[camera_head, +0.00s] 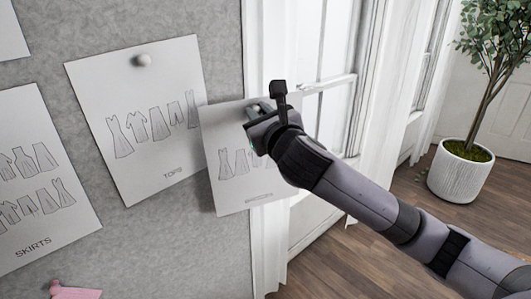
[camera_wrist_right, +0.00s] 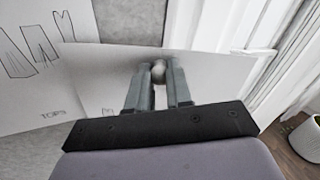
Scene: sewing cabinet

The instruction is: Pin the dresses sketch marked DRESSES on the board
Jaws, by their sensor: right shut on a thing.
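A white sketch sheet (camera_head: 226,165) with drawn garments is at the right edge of the grey board (camera_head: 220,50). Its label is too blurred to read. The sheet overlaps the TOPS sheet's right edge and extends past the board's edge. My right gripper (camera_head: 258,112) is at its upper part. In the right wrist view, my right gripper (camera_wrist_right: 159,85) is shut on a round white pin (camera_wrist_right: 158,70) in front of the sheet (camera_wrist_right: 215,80). I cannot tell whether the pin has entered the board. My left gripper is out of view.
The SKIRTS sheet (camera_head: 45,195) is at the left, with a pink object (camera_head: 75,291) below. A window (camera_head: 325,80) and white curtain (camera_head: 375,110) stand right of the board. A potted plant (camera_head: 462,175) stands farther right.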

